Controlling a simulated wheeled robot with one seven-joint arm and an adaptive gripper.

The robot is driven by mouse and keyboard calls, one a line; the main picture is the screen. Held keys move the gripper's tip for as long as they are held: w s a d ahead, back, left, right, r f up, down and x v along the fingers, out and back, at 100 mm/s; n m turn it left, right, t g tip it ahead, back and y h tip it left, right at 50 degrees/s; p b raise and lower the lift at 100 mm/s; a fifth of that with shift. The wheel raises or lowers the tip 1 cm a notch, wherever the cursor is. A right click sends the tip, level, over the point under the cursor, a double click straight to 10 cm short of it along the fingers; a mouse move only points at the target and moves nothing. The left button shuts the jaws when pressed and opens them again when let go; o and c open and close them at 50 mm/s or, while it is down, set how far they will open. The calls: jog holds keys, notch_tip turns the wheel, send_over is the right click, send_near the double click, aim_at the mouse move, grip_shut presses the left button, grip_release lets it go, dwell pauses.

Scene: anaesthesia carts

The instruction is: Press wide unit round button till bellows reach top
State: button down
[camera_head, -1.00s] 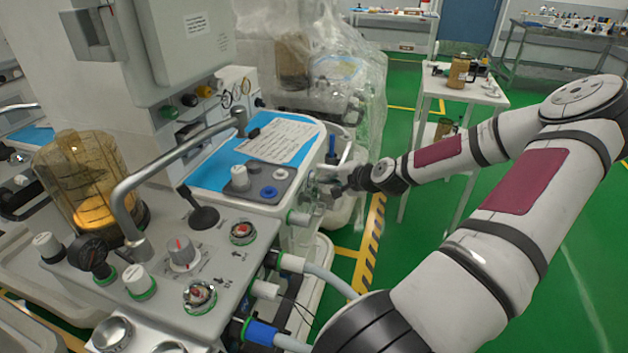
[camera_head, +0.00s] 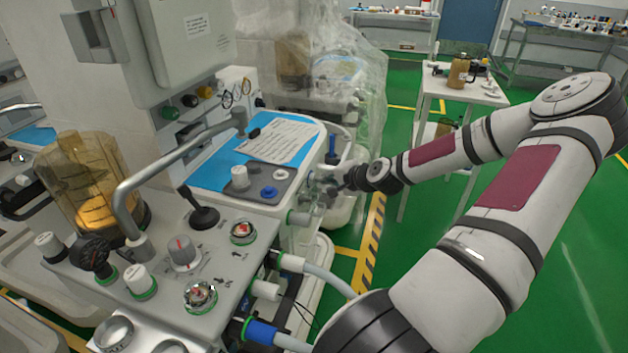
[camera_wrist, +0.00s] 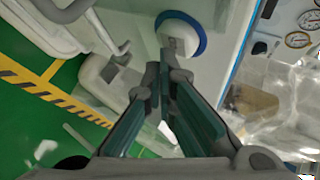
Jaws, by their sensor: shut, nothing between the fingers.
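The wide unit (camera_head: 228,265) fills the left of the head view. Its bellows (camera_head: 95,208) show as a yellow-orange disc low inside the clear amber dome (camera_head: 72,165). My gripper (camera_head: 326,190) is beside the unit's right side, small and partly blurred there. In the wrist view my gripper (camera_wrist: 164,68) is shut and empty, its tips close to a round white part with a blue ring (camera_wrist: 192,24) on a pale panel. I cannot tell whether they touch it, or whether it is the round button.
A curved metal handle (camera_head: 165,160) rises over the unit's top. Hoses (camera_head: 322,278) project from its right side. A plastic-draped machine (camera_head: 335,75) stands behind. A white side table (camera_head: 440,82) holds an amber jar. Green floor is open to the right.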

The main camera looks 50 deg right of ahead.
jog(key=shift+w+a, duration=0.25)
jog(key=shift+w, duration=0.25)
dwell(1.4)
jog(key=shift+s, duration=0.1)
jog(key=shift+s+d+p, duration=0.4)
jog(key=shift+s+p, duration=0.4)
jog(key=shift+p, duration=0.05)
jog(key=s+p, duration=0.1)
jog(key=s+d+p, duration=0.1)
jog(key=s, duration=0.1)
jog(key=s+d+p, duration=0.1)
jog(key=shift+s, duration=0.3)
dwell(2.5)
